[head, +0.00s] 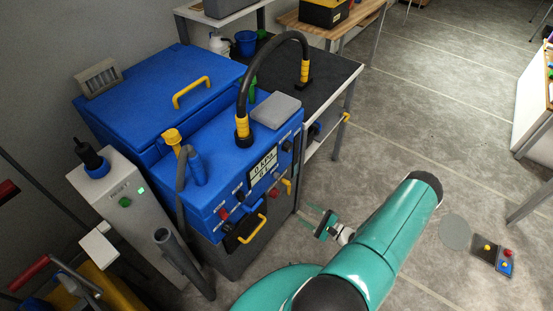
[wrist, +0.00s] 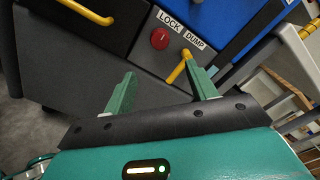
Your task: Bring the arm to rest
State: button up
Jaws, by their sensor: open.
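My gripper (head: 321,222) is in front of the blue machine (head: 215,145), to the right of its lower front. In the wrist view my gripper (wrist: 163,82) shows two green fingers spread apart with nothing between them. Beyond the fingers are a red knob (wrist: 160,39), a yellow lever (wrist: 180,67) and labels reading LOCK and DUMP. The lever's end appears close to the right finger; I cannot tell whether they touch. A yellow drawer handle (wrist: 86,11) is at the upper left.
A grey control box (head: 130,205) with a green button stands left of the machine. A dark-topped bench (head: 325,75) is behind it. A round grey disc (head: 455,232) and a small button panel (head: 492,256) are at the right. Open floor (head: 430,110) lies to the right.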

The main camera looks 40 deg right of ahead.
jog(key=w+a+r+n+g+y, duration=0.1)
jog(key=w+a+r+n+g, duration=0.3)
jog(key=r, duration=0.6)
jog(key=w+a+r+n+g+y, duration=0.15)
jog(key=a+r+n+g, duration=0.35)
jog(key=r, duration=0.5)
jog(key=w+a+r+n+g+y, duration=0.25)
jog(key=r+n+g, duration=0.3)
jog(key=r, duration=0.45)
jog(key=s+a+r+n+t+h, duration=0.1)
jog(key=s+a+r+n+h, duration=0.3)
jog(key=s+a+r, duration=0.3)
jog(key=s+a+r+n+t+h, duration=0.2)
jog(key=a+r, duration=0.7)
jog(key=r, duration=0.9)
jog(key=s+n+h, duration=0.2)
jog(key=s+h, duration=0.2)
jog(key=s, duration=0.1)
jog(key=shift+h, duration=0.4)
jog(key=shift+n, duration=0.25)
